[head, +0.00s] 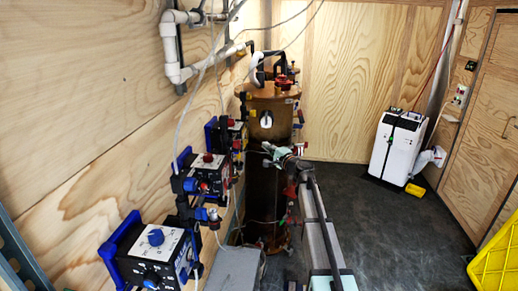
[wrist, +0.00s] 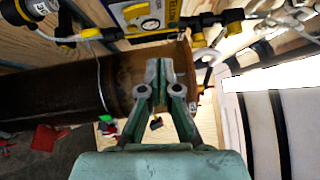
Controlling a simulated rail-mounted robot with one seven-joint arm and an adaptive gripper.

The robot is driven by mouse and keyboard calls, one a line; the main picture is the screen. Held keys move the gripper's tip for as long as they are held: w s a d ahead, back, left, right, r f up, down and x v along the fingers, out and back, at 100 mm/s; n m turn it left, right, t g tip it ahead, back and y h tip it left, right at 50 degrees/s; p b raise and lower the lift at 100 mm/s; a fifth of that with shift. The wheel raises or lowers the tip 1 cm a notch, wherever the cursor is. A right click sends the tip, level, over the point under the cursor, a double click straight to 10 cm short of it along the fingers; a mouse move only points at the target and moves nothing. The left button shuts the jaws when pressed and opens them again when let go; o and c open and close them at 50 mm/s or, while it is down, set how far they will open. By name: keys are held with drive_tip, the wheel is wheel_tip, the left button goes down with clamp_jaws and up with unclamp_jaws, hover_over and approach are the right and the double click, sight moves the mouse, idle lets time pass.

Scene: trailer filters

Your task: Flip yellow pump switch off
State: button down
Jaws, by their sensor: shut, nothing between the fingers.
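A box with a yellow-edged, lettered panel (wrist: 165,8) is at the top of the wrist view. A round yellowish part (wrist: 150,24) sits on it. I cannot make out which part is the pump switch, or its position. My gripper (wrist: 158,66) has its fingers together with nothing between them. The tips point up the picture, just below the panel; I cannot tell if they touch anything. In the head view my gripper (head: 270,151) is small, in front of the brown tank, to the right of the wall-mounted boxes.
A brown cylindrical tank (head: 270,105) stands by the left wall; it also fills the left of the wrist view (wrist: 60,85). Several blue-bracketed control boxes (head: 160,250) line that wall. A white machine (head: 397,145) stands at the right back. The dark floor (head: 400,235) is largely clear.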

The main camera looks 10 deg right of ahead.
drive_tip(key=shift+r+b+v, duration=0.2)
drive_tip(key=shift+v, duration=0.8)
drive_tip(key=shift+r+b+v, duration=0.15)
drive_tip(key=shift+b+v, duration=0.05)
drive_tip(key=shift+v, duration=0.8)
drive_tip(key=s+a+f+n+g+h, duration=0.1)
drive_tip(key=s+a+f+n+g, duration=0.25)
drive_tip(key=s+f, duration=0.8)
drive_tip(key=s+a+f+n+g+h, duration=0.1)
drive_tip(key=s+a+f+n+g, duration=0.35)
drive_tip(key=f, duration=1.15)
drive_tip(key=s+f+n+g+h, duration=0.1)
drive_tip(key=s+f+g, duration=0.4)
drive_tip(key=s+f, duration=0.8)
drive_tip(key=s+f+n+g+h, duration=0.1)
drive_tip(key=s+f+g, duration=0.2)
drive_tip(key=s, duration=1.1)
drive_tip(key=s+f+n+g+h, duration=0.2)
drive_tip(key=s+f+g, duration=0.2)
drive_tip(key=s+f, duration=0.6)
drive_tip(key=s+d+f+n+g+h, duration=0.1)
drive_tip(key=s+f, duration=0.6)
drive_tip(key=s, duration=1.3)
drive_tip(key=g+h, duration=0.1)
drive_tip(key=g, duration=0.1)
drive_tip(key=shift+n+g, duration=0.4)
drive_tip(key=c, duration=1.8)
unclamp_jaws()
drive_tip(key=shift+d, duration=0.1)
drive_tip(key=shift+c, duration=0.2)
